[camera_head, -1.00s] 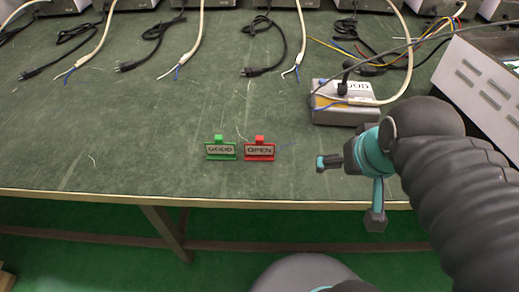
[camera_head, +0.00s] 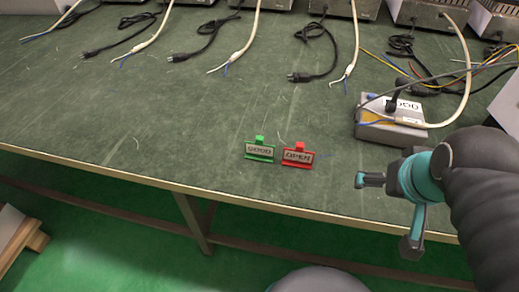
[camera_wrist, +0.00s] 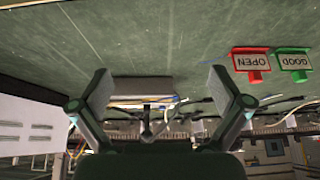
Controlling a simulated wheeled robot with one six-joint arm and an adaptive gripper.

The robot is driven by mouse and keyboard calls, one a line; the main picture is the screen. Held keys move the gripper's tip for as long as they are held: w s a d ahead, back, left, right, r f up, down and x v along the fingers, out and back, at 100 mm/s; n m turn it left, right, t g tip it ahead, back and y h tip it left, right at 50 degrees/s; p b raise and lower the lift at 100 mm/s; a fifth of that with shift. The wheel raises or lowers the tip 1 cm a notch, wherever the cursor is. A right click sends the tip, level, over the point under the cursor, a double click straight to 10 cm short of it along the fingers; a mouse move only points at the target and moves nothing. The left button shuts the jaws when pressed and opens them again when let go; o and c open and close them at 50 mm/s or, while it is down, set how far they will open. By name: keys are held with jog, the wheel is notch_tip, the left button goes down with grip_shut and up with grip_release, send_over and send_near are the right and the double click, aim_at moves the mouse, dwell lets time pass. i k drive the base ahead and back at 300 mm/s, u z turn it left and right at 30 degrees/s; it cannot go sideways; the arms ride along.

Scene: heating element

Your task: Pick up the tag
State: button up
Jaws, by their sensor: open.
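In the wrist view the picture is upside down; the red tag (camera_wrist: 250,63) and green tag (camera_wrist: 292,63) show at the upper right, outside the jaws. My gripper (camera_head: 385,215) is open and empty, to the right of the red tag at the table's front edge. In the wrist view its two fingers (camera_wrist: 160,88) are spread wide, apart from both tags.
A grey box (camera_head: 388,132) with a GOOD label and cables stands behind my gripper. Several cables and plugs lie along the back of the table (camera_head: 130,115). The table is clear left of the tags. A wooden pallet piece (camera_head: 20,240) is on the floor at left.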

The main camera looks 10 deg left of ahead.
aim_at(257, 150)
jog(key=z, duration=0.05)
jog(key=k, duration=0.5)
jog(key=z, duration=2.85)
jog(key=k, duration=2.2)
jog(key=u, duration=1.7)
